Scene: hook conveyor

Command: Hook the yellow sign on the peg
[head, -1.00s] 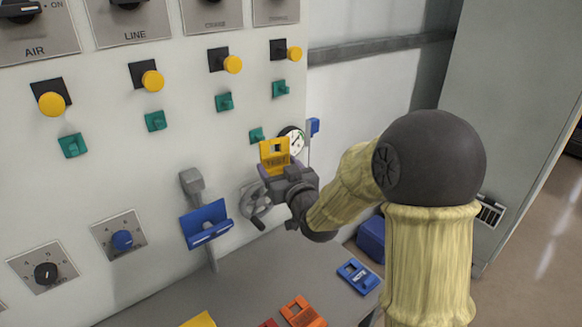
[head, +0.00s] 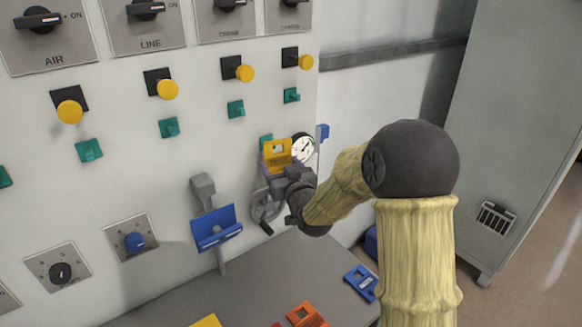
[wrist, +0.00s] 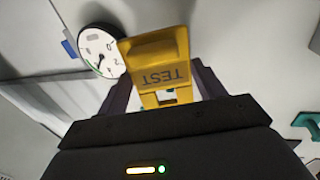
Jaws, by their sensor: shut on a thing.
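The yellow sign (head: 277,149), marked TEST, is held in my gripper (head: 278,166) in front of the white panel. In the wrist view the sign (wrist: 158,60) sits between the dark fingers (wrist: 163,95), its lettering upside down and its slot end toward the gripper. Several green pegs stick out of the panel, among them a peg (head: 291,95) at upper right and a peg (head: 236,109) left of it. Another green peg (head: 265,139) is partly hidden behind the sign's upper left. A green peg (wrist: 308,122) shows at the wrist view's right edge, apart from the sign.
A round gauge (head: 303,148) is close to the sign's right, with a handwheel (head: 264,206) below. A blue holder (head: 215,229) is on the panel at left. Blue (head: 361,282) and orange (head: 307,314) tags lie on the grey shelf. Yellow buttons (head: 245,73) protrude above.

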